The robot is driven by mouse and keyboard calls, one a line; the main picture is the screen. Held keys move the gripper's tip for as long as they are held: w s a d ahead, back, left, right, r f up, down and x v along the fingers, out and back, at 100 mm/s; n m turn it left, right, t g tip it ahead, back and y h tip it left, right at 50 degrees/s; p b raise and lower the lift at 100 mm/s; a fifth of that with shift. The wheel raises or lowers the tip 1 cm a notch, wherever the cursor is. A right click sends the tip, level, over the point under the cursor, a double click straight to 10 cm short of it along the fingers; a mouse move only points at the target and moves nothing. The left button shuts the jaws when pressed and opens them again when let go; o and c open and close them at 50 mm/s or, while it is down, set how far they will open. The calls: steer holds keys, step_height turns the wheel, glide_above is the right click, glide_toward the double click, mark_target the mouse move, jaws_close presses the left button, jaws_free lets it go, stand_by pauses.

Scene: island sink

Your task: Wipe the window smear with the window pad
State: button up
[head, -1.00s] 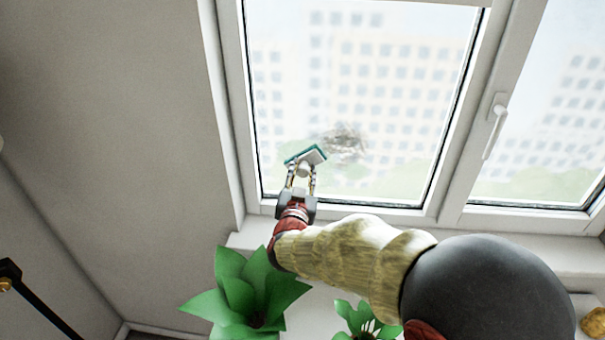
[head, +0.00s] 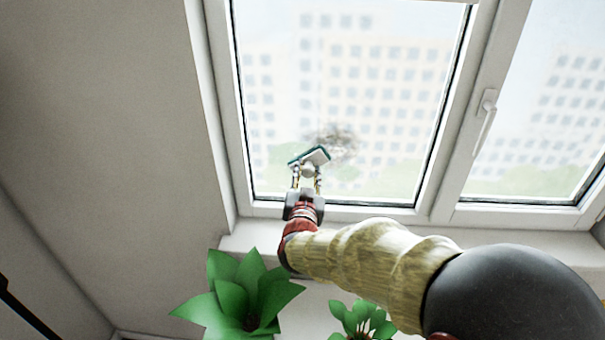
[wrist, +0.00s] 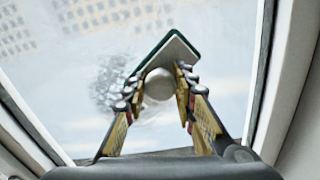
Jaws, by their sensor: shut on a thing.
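The window pad (head: 310,157) is a flat white and green block with a pale round knob, which shows in the wrist view (wrist: 178,55). My gripper (head: 306,180) is shut on the knob, with one finger on each side of it in the wrist view (wrist: 158,88). The pad is tilted and lies at or close to the glass; I cannot tell whether it touches. The window smear (head: 340,137) is a grey-brown smudge low on the left pane, just up and right of the pad. In the wrist view the smear (wrist: 107,85) is left of the pad, partly hidden by it.
The window frame (head: 440,150) divides the left pane from the right one, which has a white handle (head: 486,115). A sill (head: 245,238) runs below. Green plants (head: 240,300) stand under my arm. The upper left pane is clear.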

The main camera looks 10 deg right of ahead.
mark_target(320, 158)
steer(key=shift+s+d+r+b, duration=0.15)
steer(key=shift+d+b, duration=0.35)
steer(key=shift+d, duration=0.65)
steer(key=shift+s+d+f+b, duration=0.15)
steer(key=shift+d+b, duration=0.35)
steer(key=shift+d, duration=0.7)
steer(key=shift+s+d+r+b, duration=0.15)
steer(key=shift+d+b, duration=0.35)
steer(key=shift+d, duration=0.65)
steer(key=shift+s+d+r+b, duration=0.7)
steer(key=shift+d+r+b, duration=0.6)
steer(key=shift+d, duration=2)
steer(key=shift+w+a+f+p, duration=0.1)
steer(key=shift+w+a+p, duration=0.15)
steer(key=shift+a, duration=0.9)
steer(key=shift+w+a+f+p, duration=0.1)
steer(key=shift+w+a+p, duration=0.15)
steer(key=shift+a, duration=0.9)
steer(key=shift+w+a+p, duration=0.15)
steer(key=shift+a+p, duration=0.2)
steer(key=shift+a, duration=0.8)
steer(key=shift+a, duration=0.1)
steer(key=shift+w+a+p, duration=0.15)
steer(key=shift+a+p, duration=0.15)
steer(key=shift+a, duration=0.55)
steer(key=shift+w+a+p, duration=0.15)
steer(key=shift+a+p, duration=0.1)
steer(key=shift+a, duration=0.6)
